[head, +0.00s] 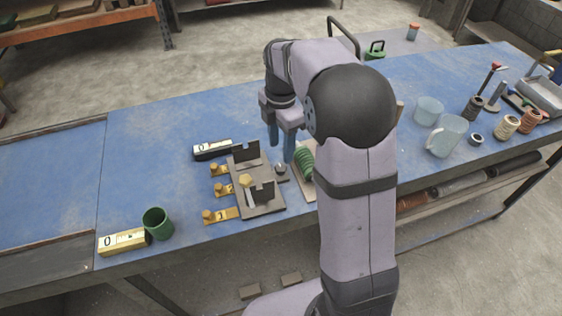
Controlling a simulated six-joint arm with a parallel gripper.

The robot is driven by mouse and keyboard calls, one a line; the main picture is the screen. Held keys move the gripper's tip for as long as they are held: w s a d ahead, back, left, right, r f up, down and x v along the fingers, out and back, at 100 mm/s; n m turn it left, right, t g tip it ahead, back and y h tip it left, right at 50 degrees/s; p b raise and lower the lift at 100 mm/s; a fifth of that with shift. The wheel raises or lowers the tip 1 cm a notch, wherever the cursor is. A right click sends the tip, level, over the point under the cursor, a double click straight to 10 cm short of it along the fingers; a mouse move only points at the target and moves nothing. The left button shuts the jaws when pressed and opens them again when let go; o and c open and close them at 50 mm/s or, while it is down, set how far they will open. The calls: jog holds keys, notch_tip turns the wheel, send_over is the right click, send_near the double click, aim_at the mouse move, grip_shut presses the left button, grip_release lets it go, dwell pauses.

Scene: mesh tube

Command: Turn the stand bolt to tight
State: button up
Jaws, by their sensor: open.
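A dark stand plate (262,206) lies on the blue bench, with two dark uprights on it. A small grey bolt-like piece (281,170) sits at its right edge. A yellow hexagonal head (245,180) shows on the plate, and several brass pieces (216,190) stick out along its left side. I cannot tell for sure which of these is the stand bolt, or how tight any of them is. My gripper (281,149) points down with its blue fingers apart, just above and behind the grey piece. No held object shows between them.
A green coil (305,162) lies right of the plate, partly hidden by my arm. A black-and-white block (212,149) sits behind left. A green cup (158,224) and yellow block (123,241) stand front left. Clear cups (446,136) are right. The bench's left-middle is free.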

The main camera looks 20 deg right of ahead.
aim_at(281, 167)
jog(key=shift+f+p, duration=0.95)
jog(key=shift+f, duration=2.65)
jog(key=c, duration=1)
jog(key=shift+c, duration=0.2)
